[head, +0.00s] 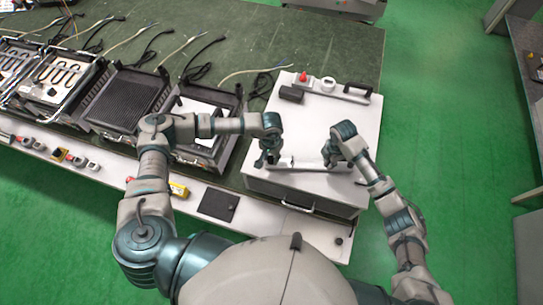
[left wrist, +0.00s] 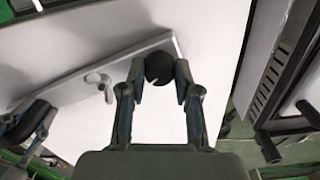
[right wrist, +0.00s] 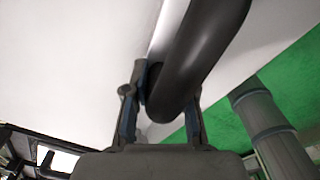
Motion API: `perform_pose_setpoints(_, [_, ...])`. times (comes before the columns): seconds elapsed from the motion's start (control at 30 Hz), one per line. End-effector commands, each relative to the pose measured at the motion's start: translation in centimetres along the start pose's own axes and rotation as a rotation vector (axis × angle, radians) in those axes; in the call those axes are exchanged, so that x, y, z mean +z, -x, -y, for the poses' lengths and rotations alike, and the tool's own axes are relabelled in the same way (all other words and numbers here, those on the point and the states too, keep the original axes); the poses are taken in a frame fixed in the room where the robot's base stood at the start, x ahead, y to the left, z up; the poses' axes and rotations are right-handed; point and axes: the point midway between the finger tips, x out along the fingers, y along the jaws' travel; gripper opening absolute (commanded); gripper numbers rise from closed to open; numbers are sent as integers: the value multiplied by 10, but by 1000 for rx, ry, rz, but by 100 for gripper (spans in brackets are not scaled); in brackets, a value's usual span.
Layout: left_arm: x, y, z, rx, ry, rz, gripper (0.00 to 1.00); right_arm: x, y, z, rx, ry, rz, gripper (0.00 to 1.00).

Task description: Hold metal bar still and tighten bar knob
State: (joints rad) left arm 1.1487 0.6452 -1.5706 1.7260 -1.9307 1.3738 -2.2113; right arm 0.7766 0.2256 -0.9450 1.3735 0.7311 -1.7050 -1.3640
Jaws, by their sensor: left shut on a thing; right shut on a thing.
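The metal bar (head: 300,164) lies along the front of the white box's top; it also shows in the left wrist view (left wrist: 85,78), with a slot in it. My left gripper (head: 265,161) is at the bar's left end. In the left wrist view its fingers (left wrist: 160,85) are shut on the round black bar knob (left wrist: 159,68). My right gripper (head: 329,160) is at the bar's right end. In the right wrist view its fingers (right wrist: 160,85) are shut around the bar's curved black handle (right wrist: 197,60), which hides part of the grip.
The white box (head: 335,125) stands on the green bench and carries a second bar with a black handle (head: 357,88), a red knob (head: 303,77) and a dark block (head: 291,94) at its back. Opened heater units (head: 125,97) and cables fill the bench at the left.

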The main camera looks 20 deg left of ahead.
Motion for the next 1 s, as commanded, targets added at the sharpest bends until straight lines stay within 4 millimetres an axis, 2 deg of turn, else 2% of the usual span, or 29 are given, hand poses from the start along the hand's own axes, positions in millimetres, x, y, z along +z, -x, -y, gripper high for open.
perform_pose_setpoints(0.03, [4,-4,8,-20,-23,15,0,9,-2,4,-11,-12,14,0])
perform_pose_setpoints(0.4, [4,-4,9,-22,-191,17,0,9,-2,4,-11,-12,15,0])
perform_pose_setpoints(0.97, [3,-5,10,-23,-221,16,0,9,-2,4,-11,-12,15,0])
perform_pose_setpoints(1.0, [3,-4,10,-23,-221,16,37,9,-2,4,-12,-11,15,0])
